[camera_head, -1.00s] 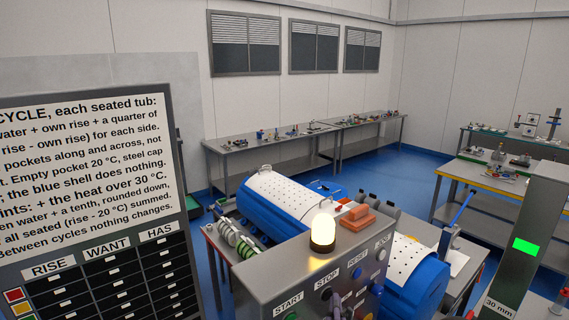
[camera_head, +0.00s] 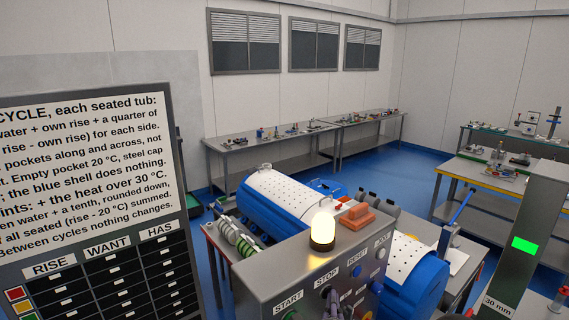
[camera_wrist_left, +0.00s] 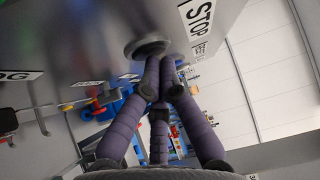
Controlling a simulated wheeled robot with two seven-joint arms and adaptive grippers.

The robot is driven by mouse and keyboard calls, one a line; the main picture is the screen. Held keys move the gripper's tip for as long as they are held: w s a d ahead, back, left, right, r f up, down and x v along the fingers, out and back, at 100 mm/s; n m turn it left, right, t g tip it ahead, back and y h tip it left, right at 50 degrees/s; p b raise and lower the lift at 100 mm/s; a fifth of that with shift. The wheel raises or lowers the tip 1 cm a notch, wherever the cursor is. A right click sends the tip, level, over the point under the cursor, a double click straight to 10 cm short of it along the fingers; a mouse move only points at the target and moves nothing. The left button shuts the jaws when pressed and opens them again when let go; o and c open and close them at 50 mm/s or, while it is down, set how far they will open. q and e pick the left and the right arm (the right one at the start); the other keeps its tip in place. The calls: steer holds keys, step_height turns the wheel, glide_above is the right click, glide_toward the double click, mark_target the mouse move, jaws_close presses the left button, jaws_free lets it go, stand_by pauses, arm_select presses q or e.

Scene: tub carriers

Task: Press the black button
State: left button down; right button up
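The black button (camera_wrist_left: 148,46) is a dark round knob next to the STOP label (camera_wrist_left: 199,22) on the grey control box, seen in the left wrist view. My left gripper (camera_wrist_left: 165,62) has purple fingers with their tips drawn together, holding nothing. The tips are right at the edge of the button; I cannot tell whether they press it. In the head view, the left gripper (camera_head: 334,299) shows as a small purple patch below the STOP label, covering part of the button area. My right gripper is not in view.
The control box (camera_head: 262,272) also has START, RESET and other buttons. A lit lamp (camera_head: 323,230) and an orange block (camera_head: 356,216) stand on top. A text board (camera_head: 80,150) stands at left, and a grey post (camera_head: 535,230) with a green display at right.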

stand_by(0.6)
arm_select(q)
steer(key=shift+s+d+r, duration=0.1)
steer(key=shift+s+d, duration=0.05)
steer(key=shift+s, duration=0.15)
steer(key=shift+d+p, duration=0.1)
steer(key=shift+p, duration=0.2)
steer(key=s+d+p, duration=0.1)
steer(key=s+d, duration=0.2)
steer(key=s, duration=0.1)
steer(key=shift+s+d+p, duration=0.35)
steer(key=shift+s+p, duration=0.05)
stand_by(0.6)
